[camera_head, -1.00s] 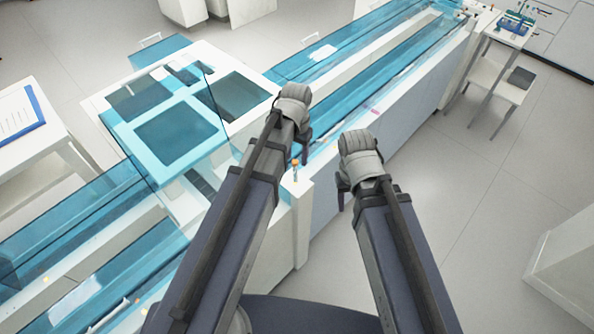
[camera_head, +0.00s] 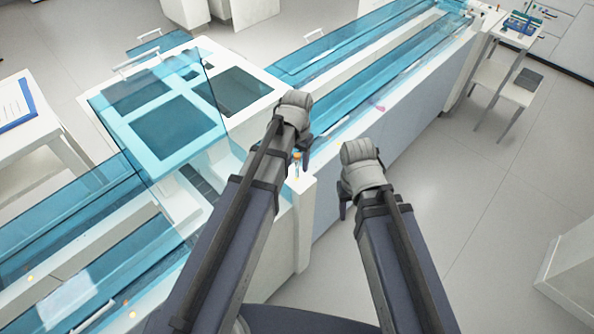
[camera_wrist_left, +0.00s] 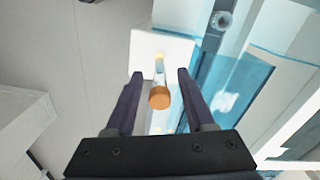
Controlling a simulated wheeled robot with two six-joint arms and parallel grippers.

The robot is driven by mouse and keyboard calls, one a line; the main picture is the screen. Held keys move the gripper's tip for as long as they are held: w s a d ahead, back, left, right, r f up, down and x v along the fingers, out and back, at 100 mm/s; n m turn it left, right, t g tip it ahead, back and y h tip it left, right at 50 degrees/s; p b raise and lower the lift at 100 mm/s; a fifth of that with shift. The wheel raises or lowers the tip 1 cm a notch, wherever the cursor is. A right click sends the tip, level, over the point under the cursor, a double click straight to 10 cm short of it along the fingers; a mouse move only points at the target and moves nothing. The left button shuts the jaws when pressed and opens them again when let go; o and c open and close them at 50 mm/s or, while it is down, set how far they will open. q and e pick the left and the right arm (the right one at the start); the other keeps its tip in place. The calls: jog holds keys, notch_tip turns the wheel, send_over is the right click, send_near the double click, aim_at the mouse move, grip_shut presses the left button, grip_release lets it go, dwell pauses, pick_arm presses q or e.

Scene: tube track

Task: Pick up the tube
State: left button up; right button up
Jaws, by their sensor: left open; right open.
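The tube (camera_head: 297,158) is small and clear with an orange cap, and stands on a white post at the near edge of the track. In the left wrist view its orange cap (camera_wrist_left: 159,97) faces the camera, between the two dark fingers. My left gripper (camera_head: 303,152) is open, with its fingers beside and around the tube in view; I see no contact. Its fingers also show in the left wrist view (camera_wrist_left: 158,84). My right gripper (camera_head: 343,203) is open and empty, over the floor to the right of the post. The tube's lower part is hard to make out.
The white post (camera_head: 303,225) adjoins the long track with blue transparent covers (camera_head: 350,52). A blue-framed glass housing (camera_head: 172,128) stands left of my left arm. A side table (camera_head: 507,85) is at the far right.

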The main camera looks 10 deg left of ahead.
pick_arm(q)
grip_shut()
dwell(0.4)
jog(key=shift+r, duration=0.1)
notch_tip(320, 180, up, 10)
jog(key=p, duration=1)
